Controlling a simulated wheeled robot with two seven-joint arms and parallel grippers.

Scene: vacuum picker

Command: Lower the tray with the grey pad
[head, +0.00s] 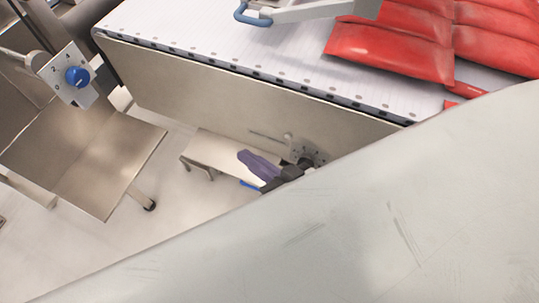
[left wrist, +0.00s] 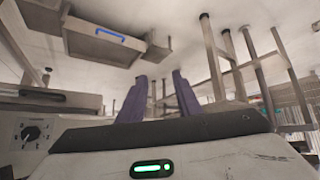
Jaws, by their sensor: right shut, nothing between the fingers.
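My right gripper (head: 262,167), with purple fingers, is in the middle of the head view, low beside the conveyor's side panel. Its fingers are together with nothing between them. A round plate with a dark knob (head: 306,158) is on the panel just beside it; I cannot tell whether they touch. My left gripper (left wrist: 158,98) shows only in the left wrist view; its two purple fingers stand apart with nothing between them. A steel tray-like piece (head: 85,165) is at the left of the head view. I cannot make out a grey pad.
Red bags (head: 392,50) lie on the white perforated belt (head: 220,32). A blue-handled frame (head: 300,10) is above it. A panel with a blue knob (head: 77,77) is at the left. A large pale surface (head: 330,225) hides the lower right. Metal legs (left wrist: 228,65) show in the left wrist view.

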